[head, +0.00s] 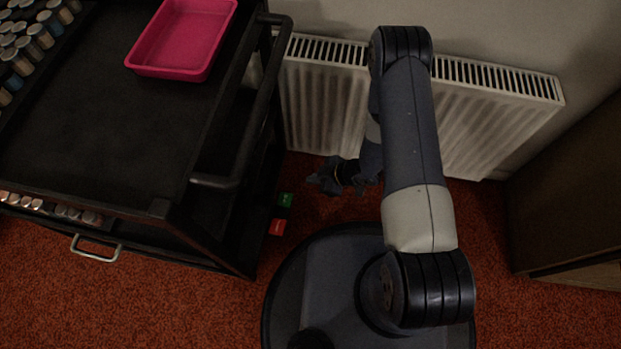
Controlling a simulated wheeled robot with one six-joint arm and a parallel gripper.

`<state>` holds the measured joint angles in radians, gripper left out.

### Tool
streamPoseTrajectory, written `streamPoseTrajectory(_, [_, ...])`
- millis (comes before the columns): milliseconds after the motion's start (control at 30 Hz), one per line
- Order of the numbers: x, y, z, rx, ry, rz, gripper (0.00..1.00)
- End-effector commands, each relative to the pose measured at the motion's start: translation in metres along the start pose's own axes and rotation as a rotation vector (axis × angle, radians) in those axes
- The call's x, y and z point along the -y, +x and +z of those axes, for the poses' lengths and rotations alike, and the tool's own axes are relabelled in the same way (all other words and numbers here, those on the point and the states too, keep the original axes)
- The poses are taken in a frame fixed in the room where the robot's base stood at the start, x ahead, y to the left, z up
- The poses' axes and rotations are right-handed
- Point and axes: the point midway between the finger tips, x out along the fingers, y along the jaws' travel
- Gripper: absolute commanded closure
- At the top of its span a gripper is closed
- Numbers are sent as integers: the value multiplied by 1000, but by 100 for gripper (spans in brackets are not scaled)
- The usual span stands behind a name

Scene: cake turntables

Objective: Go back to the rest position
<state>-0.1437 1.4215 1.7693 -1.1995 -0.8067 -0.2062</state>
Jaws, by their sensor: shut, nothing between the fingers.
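My gripper (326,178) is in the middle of the head view, in front of the white radiator, above the red carpet. It points left toward the black cart. It is small and dark, and its fingers are shut with nothing between them. My arm rises beside it and is bent, with its upper joint in front of the radiator. No turntable or cake is in view.
The radiator (310,105) lines the wall. A dark cabinet (570,200) stands at the right. Green (286,199) and red (277,227) items lie low beside the cart.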

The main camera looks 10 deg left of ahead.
Motion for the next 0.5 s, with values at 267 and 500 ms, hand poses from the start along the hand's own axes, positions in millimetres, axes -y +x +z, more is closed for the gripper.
streamPoseTrajectory(267, [1, 3, 0, 0, 0, -1, 100])
streamPoseTrajectory(500, [9, 35, 1, -1, -2, -4, 100])
